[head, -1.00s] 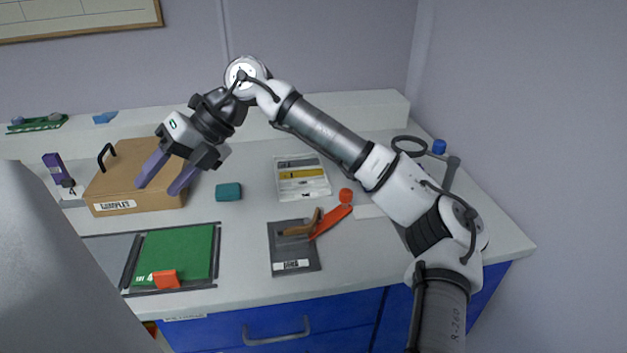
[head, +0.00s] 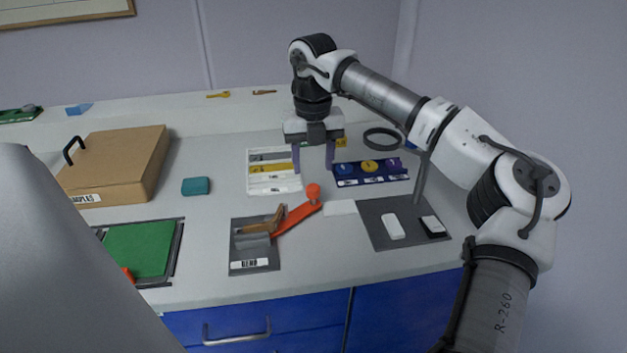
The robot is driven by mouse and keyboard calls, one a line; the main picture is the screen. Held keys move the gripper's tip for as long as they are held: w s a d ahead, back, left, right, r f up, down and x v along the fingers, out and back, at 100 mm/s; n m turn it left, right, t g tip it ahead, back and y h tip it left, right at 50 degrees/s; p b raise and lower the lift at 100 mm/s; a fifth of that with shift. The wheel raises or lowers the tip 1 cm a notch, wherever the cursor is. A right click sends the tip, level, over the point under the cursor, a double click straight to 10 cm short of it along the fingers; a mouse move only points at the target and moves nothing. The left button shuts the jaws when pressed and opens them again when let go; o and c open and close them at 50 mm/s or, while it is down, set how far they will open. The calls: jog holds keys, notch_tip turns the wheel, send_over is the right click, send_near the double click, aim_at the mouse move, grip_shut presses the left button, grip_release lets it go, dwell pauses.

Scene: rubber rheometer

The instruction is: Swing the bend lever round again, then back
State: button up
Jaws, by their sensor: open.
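The bend fixture is a grey plate (head: 245,252) labelled BEND, near the front edge of the bench. Its orange-red bend lever (head: 296,218) reaches up and to the right from the plate and ends in a round knob (head: 313,191). A tan piece (head: 263,223) lies beside the lever on the fixture. My gripper (head: 314,169) points down behind the knob in the picture, with its two purple fingers apart and nothing between them. It appears apart from the lever.
A white tray (head: 274,188) and a dark blue tray (head: 372,182) lie close by my gripper. A cardboard box (head: 123,170), a teal block (head: 196,186) and a green mat (head: 138,248) are left. A grey pad (head: 410,234) with two small blocks is right.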

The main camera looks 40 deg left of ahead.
aim_at(313, 186)
notch_tip(313, 186, down, 6)
jog(key=shift+r+p, duration=0.1)
jog(key=shift+p, duration=0.2)
jog(key=shift+c, duration=0.4)
grip_shut()
